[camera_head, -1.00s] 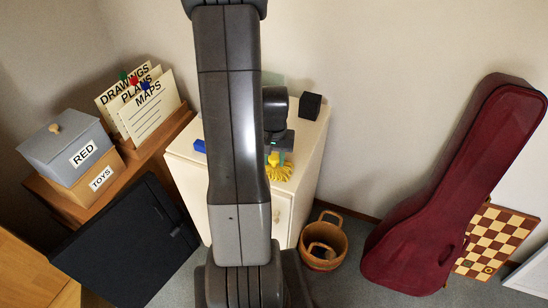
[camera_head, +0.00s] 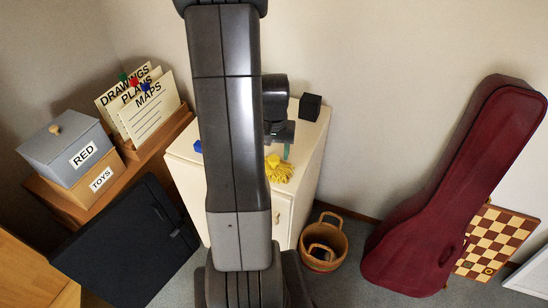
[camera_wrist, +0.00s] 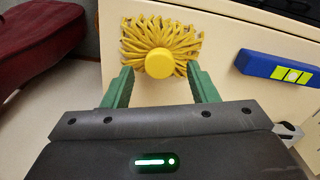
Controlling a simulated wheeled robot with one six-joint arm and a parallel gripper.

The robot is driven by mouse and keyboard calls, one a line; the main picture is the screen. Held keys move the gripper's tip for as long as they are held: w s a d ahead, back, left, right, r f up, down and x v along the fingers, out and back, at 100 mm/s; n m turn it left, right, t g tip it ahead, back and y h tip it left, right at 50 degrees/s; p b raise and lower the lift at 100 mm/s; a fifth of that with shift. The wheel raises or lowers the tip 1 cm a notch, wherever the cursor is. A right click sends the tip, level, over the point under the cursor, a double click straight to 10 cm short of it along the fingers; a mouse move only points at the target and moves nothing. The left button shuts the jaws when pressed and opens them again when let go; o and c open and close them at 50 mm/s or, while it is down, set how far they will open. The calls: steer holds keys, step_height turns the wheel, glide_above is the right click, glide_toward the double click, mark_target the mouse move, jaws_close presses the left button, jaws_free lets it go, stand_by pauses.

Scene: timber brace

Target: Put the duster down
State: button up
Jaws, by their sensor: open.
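The duster is a yellow bundle of strands with a round yellow knob; it lies on top of the cream cabinet (camera_head: 308,150). In the head view the duster (camera_head: 279,169) is near the cabinet's front edge, partly hidden by my arm. In the wrist view the duster (camera_wrist: 161,45) lies just beyond my fingertips. My gripper (camera_wrist: 161,78) is open, its two green fingers apart on either side of the knob with nothing held between them. In the head view the gripper (camera_head: 287,148) is mostly hidden.
A blue level (camera_wrist: 279,70) lies right of the duster in the wrist view. A black cube (camera_head: 310,106) stands at the cabinet's back corner. A basket (camera_head: 324,243) and a red instrument case (camera_head: 440,200) are on the right; a dark panel (camera_head: 128,243) leans left.

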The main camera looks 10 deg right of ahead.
mark_target(274, 158)
step_height(274, 158, up, 8)
steer(key=shift+r, duration=0.2)
stand_by(0.3)
step_height(274, 158, down, 13)
steer(key=shift+r, duration=1.2)
